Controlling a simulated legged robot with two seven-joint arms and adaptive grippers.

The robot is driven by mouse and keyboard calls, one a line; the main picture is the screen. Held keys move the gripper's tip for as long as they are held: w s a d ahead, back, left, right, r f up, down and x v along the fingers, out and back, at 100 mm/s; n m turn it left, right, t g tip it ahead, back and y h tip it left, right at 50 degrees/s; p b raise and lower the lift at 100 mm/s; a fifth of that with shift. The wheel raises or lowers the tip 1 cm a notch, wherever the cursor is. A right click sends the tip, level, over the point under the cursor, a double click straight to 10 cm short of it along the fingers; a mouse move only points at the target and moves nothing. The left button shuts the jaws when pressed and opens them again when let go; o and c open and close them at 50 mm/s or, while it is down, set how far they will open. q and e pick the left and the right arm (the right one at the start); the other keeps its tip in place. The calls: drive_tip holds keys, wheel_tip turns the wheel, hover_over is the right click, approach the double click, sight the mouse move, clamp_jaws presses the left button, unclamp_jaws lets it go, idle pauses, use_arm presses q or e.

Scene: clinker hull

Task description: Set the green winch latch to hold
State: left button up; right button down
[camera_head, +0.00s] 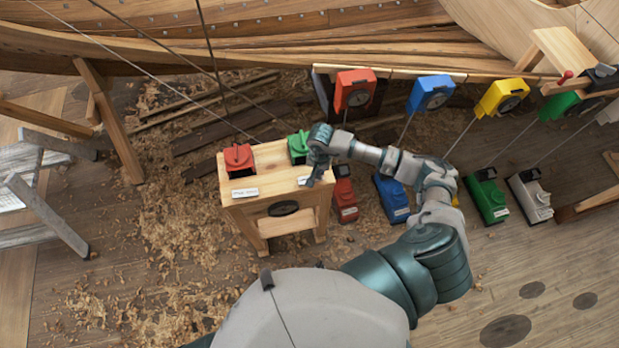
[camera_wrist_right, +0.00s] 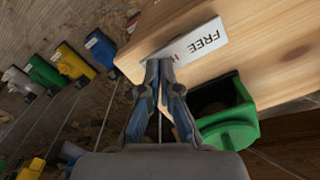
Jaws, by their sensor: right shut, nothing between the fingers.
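The green winch (camera_head: 298,146) sits on the right part of a small wooden bench (camera_head: 262,163). In the right wrist view the green winch (camera_wrist_right: 230,130) is at the lower right, with a dark opening. A white label (camera_wrist_right: 190,48) reading FREE lies on the bench top; my fingers hide part of it. My right gripper (camera_head: 314,178) is beside the green winch, at the bench's right front. In the wrist view my right gripper's fingertips (camera_wrist_right: 158,66) are together and empty, over or at the label's edge. I cannot make out the latch's position. My left gripper is out of view.
A red winch (camera_head: 239,158) stands on the bench's left. The wooden hull (camera_head: 260,40) spans the back. A stepladder stands left.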

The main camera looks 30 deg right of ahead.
drive_tip(key=shift+f, duration=0.25)
drive_tip(key=shift+r+p, duration=1.65)
drive_tip(key=shift+r, duration=1.9)
